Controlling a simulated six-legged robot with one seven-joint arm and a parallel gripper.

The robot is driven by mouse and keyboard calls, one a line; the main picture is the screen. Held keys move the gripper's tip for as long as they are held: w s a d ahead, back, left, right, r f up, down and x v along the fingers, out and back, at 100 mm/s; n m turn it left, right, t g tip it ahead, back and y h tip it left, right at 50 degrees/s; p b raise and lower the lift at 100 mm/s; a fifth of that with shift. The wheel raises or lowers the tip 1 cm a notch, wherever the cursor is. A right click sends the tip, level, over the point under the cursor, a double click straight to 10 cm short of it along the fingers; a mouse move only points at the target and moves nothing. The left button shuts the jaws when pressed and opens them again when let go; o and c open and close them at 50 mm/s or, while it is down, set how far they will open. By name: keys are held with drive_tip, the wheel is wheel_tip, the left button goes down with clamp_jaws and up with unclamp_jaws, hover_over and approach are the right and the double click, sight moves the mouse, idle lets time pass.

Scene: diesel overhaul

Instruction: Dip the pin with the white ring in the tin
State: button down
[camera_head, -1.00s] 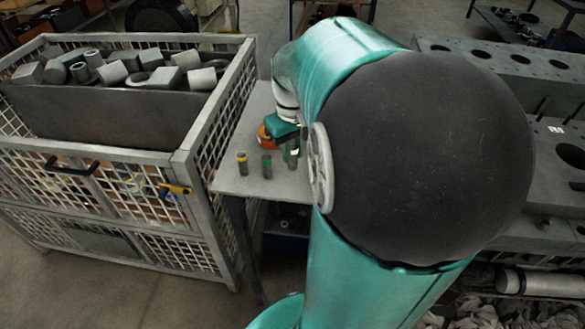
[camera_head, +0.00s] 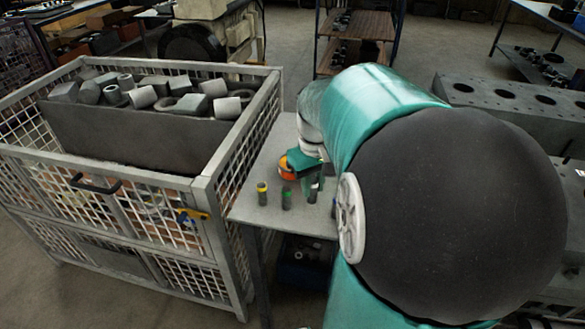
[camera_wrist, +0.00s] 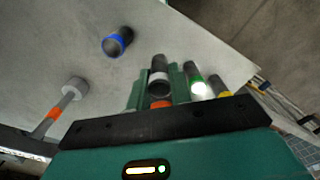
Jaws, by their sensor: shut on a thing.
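The pin with the white ring (camera_wrist: 158,77) stands between the two green fingers of my gripper (camera_wrist: 158,90) in the wrist view, and the fingers are shut on it. In the head view this pin (camera_head: 313,189) shows below my gripper (camera_head: 310,172), near the grey table top (camera_head: 270,160). I cannot tell whether its foot touches the table. An orange thing (camera_head: 287,167) sits beside my gripper; I cannot tell whether it is the tin. No tin is clearly recognisable in either view.
A green-ringed pin (camera_wrist: 196,82) and a yellow-ringed pin (camera_wrist: 221,88) stand close to the right of the fingers. A blue-ringed pin (camera_wrist: 117,42) stands apart at upper left. A grey-headed tool (camera_wrist: 62,105) with an orange band lies left. A mesh crate (camera_head: 215,190) borders the table.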

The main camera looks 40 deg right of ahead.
drive_tip(key=w+d+r+t, duration=0.2)
drive_tip(key=w+d+r, duration=0.1)
drive_tip(key=w, duration=0.4)
drive_tip(key=w+d+r+t, duration=0.2)
drive_tip(key=w+d+r, duration=0.15)
drive_tip(key=w, duration=0.25)
drive_tip(key=shift+y, duration=0.3)
drive_tip(key=shift+w+a+f, duration=0.1)
drive_tip(key=shift+f, duration=1.35)
drive_tip(key=shift+w+a+f, duration=0.1)
drive_tip(key=shift+f, duration=1.3)
drive_tip(key=shift+f, duration=0.7)
wheel_tip(320, 180, up, 7)
idle(0.4)
idle(0.7)
